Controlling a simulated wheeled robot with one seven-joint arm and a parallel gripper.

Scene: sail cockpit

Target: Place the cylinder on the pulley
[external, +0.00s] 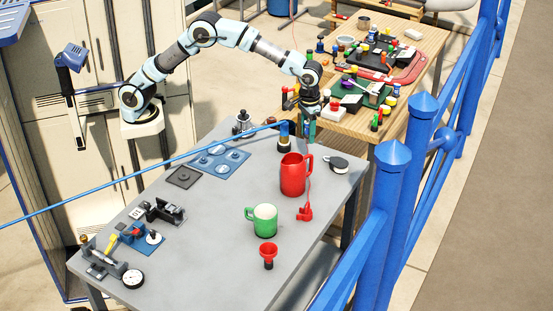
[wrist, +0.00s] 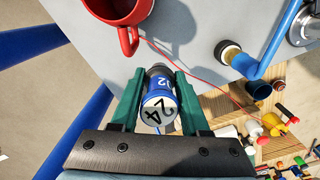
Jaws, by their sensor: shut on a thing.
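The cylinder (wrist: 159,95), blue and white with dark numbers on it, is clamped between the two green fingers of my gripper (wrist: 158,100) in the wrist view. In the external view my gripper (external: 309,118) hangs over the far edge of the grey table, and I cannot make out the cylinder clearly there. A rounded black and white piece that looks like the pulley (external: 338,163) lies on the table, right of the red mug, nearer the camera than my gripper. It does not show in the wrist view.
A red mug (external: 294,176) stands close to the piece. A blue rod (wrist: 271,52) ends in a dark, gold-ringed tip (wrist: 228,52) near my gripper. A thin red line (wrist: 185,74) runs past the fingers. A wooden table (external: 422,75) full of items stands behind; blue railing posts (external: 383,210) rise at right.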

